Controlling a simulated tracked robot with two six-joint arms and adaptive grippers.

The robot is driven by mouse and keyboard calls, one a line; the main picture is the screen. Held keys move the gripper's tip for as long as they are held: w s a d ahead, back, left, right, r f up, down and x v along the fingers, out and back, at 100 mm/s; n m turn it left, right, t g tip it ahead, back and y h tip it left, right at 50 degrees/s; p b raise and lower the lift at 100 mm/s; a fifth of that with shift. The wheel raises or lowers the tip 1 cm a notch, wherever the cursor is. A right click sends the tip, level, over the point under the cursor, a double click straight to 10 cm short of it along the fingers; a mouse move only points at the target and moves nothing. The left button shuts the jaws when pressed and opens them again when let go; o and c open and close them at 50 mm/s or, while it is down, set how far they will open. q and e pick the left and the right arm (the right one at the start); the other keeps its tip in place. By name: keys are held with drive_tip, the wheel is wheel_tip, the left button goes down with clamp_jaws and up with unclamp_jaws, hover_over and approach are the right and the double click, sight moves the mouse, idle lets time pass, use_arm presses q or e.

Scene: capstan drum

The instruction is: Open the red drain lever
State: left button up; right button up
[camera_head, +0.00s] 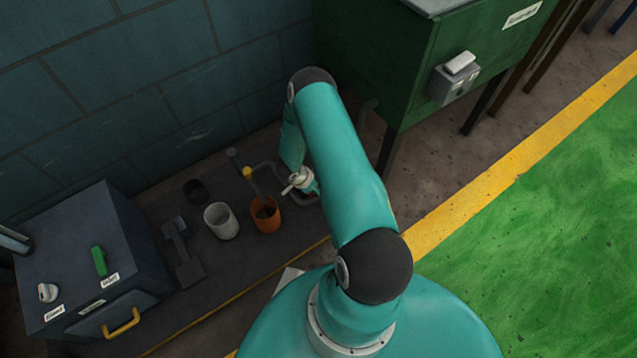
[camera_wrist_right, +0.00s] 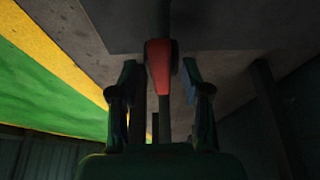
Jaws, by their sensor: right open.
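The red drain lever (camera_wrist_right: 158,66) shows in the right wrist view, hanging below a dark surface on a dark stem or pipe. My right gripper (camera_wrist_right: 159,76) is open, with one finger on each side of the lever. A gap shows between the lever and each finger, and I cannot tell how deep the lever sits between them. In the head view the lever cannot be made out, and my right arm covers the area beside the green cabinet (camera_head: 385,55). My left gripper is in neither view.
A dark box with a yellow handle (camera_head: 121,323) stands at the lower left. A white cup (camera_head: 221,222) and an orange cup (camera_head: 265,216) stand near the wall, beside pipework. A switch box (camera_head: 453,85) is on the cabinet. Green floor (camera_head: 560,240) lies clear at right.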

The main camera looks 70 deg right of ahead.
drive_tip(key=v, duration=1.1)
drive_tip(key=shift+r, duration=0.4)
drive_tip(key=shift+w+a, duration=0.1)
